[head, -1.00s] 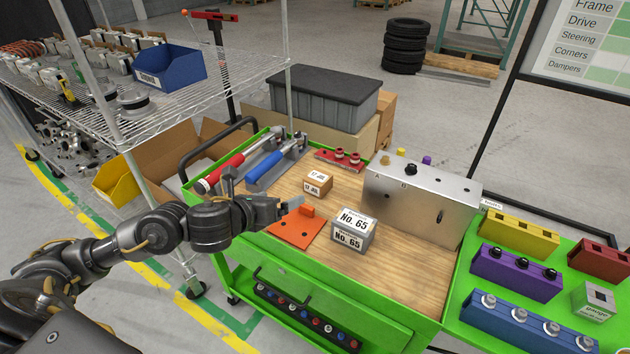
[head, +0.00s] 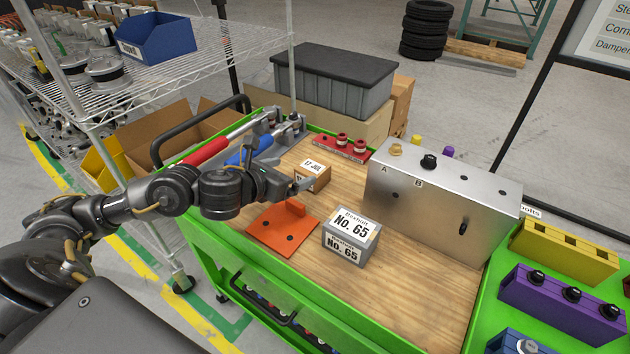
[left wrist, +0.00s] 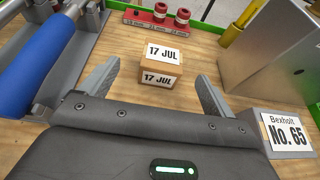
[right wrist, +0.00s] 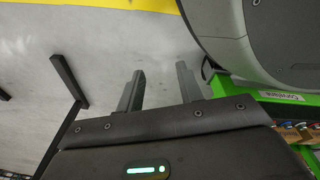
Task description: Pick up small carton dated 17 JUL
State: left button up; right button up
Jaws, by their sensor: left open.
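The small brown carton (head: 313,175) has white labels reading 17 JUL and stands on the wooden top of the green cart. In the head view my left gripper partly covers its lower left side. My left gripper (head: 300,184) is open, with its fingertips close to the carton. In the left wrist view the carton (left wrist: 160,65) sits ahead of and between the two spread fingers, with nothing held. My right gripper (right wrist: 160,88) shows only in its own wrist view. Its fingers are apart and empty over grey floor.
A grey No. 65 box (head: 350,236) and an orange plate (head: 282,228) lie nearer the front. A metal box (head: 440,205) with knobs stands right. Red and blue cylinders (head: 245,153) lie left, and a red fixture (head: 342,147) sits behind. Bare wood (head: 400,285) is clear at front right.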

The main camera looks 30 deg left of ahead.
aim_at(312, 167)
pick_arm(q)
jog(key=shift+f, duration=0.35)
jog(key=x, duration=0.5)
jog(key=shift+w, duration=0.3)
jog(key=shift+w+d+f, duration=0.15)
jog(key=shift+w+d, duration=0.1)
jog(key=shift+w, duration=0.1)
jog(key=x, duration=0.3)
jog(key=shift+w+d+f, duration=0.1)
jog(key=shift+w+d, duration=0.15)
jog(key=shift+w, duration=0.1)
jog(key=shift+w+f, duration=0.1)
jog(key=shift+w, duration=0.15)
jog(key=shift+c, duration=1.3)
jog(key=c, duration=1)
pick_arm(e)
jog(key=shift+w+r, duration=0.15)
jog(key=shift+w, duration=0.3)
